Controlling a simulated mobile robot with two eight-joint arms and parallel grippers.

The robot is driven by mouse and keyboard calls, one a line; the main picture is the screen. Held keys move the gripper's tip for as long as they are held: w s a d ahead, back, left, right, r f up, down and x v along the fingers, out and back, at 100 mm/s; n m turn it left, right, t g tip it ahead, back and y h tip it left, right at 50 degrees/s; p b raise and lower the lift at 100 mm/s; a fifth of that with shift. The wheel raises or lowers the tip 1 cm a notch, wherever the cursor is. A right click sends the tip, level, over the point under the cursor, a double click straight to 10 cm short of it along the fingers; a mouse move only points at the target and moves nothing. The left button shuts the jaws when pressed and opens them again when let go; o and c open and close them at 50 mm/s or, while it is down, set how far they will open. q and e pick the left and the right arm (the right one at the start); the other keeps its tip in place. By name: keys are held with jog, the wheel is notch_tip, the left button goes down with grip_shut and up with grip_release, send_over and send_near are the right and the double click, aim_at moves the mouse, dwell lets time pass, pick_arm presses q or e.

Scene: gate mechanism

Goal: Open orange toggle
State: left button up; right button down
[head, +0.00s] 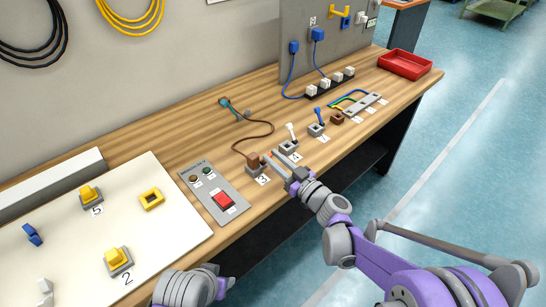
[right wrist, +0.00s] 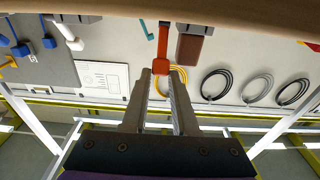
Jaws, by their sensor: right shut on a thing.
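The orange toggle (right wrist: 162,45) shows in the right wrist view as a flat orange lever on a dark base, its end between my right fingertips. My right gripper (right wrist: 160,74) is shut on that end. In the head view my right gripper (head: 272,160) reaches in from the right to the row of toggles near the table's front edge. Its fingers mostly hide the orange toggle there. My left gripper is not in view; only part of my left arm shows at the bottom.
A brown block (head: 254,158) with a brown cable stands just left of my right fingers. A white toggle (head: 291,131) and a blue toggle (head: 318,115) stand to the right. A grey panel with a red switch (head: 223,200) lies to the left. A red tray (head: 405,64) is at the far right.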

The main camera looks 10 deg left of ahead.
jog(key=shift+s+d+f, duration=0.1)
jog(key=shift+s+f, duration=0.05)
jog(key=shift+f, duration=0.1)
dwell(0.3)
jog(key=c, duration=0.7)
grip_release()
jog(key=v, duration=1)
jog(key=shift+s+d, duration=0.25)
jog(key=shift+d, duration=0.05)
